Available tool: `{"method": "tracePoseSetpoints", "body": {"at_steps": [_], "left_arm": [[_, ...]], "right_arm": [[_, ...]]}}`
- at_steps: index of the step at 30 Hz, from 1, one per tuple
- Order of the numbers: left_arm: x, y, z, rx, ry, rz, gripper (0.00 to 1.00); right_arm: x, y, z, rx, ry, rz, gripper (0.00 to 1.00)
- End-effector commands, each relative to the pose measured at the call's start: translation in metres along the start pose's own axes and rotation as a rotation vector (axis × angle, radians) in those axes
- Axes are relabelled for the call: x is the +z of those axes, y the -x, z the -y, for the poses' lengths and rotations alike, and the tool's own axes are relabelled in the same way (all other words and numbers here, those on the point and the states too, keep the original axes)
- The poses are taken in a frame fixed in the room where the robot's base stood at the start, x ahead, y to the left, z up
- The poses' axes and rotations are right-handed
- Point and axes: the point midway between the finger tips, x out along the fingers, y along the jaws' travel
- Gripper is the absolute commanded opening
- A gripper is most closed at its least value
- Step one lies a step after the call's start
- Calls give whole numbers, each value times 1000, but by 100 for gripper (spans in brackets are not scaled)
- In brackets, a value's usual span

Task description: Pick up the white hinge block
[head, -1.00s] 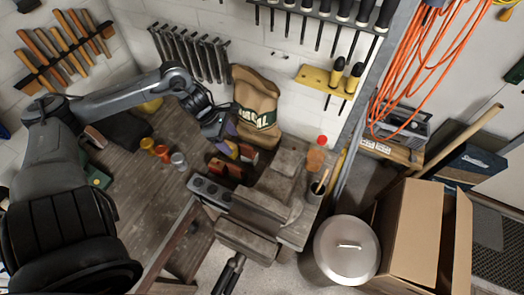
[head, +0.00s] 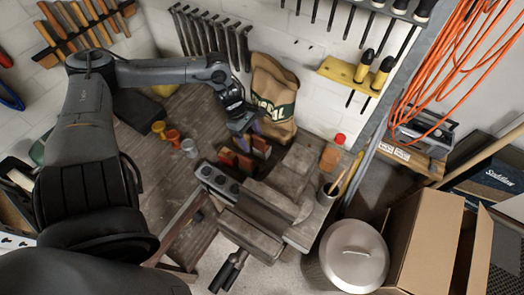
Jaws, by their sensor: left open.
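I cannot make out a white hinge block in the head view. My left gripper (head: 247,135) reaches in from the left over the workbench, open, with its fingertips pointing down. It is right above a small group of red-brown blocks (head: 228,158) beside the vise, and it partly hides them. I cannot tell whether the fingers touch any of them. My right gripper is not in view.
The grey vise (head: 256,205) stands right of the blocks. A tan sack (head: 273,92) leans on the wall behind the gripper. A red-capped bottle (head: 332,153) stands at the right. Bare bench (head: 165,185) lies in front of the cups.

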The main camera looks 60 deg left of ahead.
Motion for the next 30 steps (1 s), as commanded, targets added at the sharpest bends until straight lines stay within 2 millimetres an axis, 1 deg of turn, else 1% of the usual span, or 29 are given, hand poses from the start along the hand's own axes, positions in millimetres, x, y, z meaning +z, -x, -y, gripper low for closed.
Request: {"method": "tracePoseSetpoints", "body": {"at_steps": [5, 11, 18, 29, 30], "left_arm": [[-1, -16, -2, 2, -1, 2, 72], [0, -30, -3, 1, -1, 3, 72], [0, -46, -2, 0, 0, 1, 72], [0, -50, -2, -1, -1, -1, 72], [0, -50, -2, -1, -1, -1, 66]], "right_arm": [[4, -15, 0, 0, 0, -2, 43], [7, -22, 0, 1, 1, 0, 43], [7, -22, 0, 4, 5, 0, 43], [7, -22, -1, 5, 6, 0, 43], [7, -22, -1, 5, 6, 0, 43]]}}
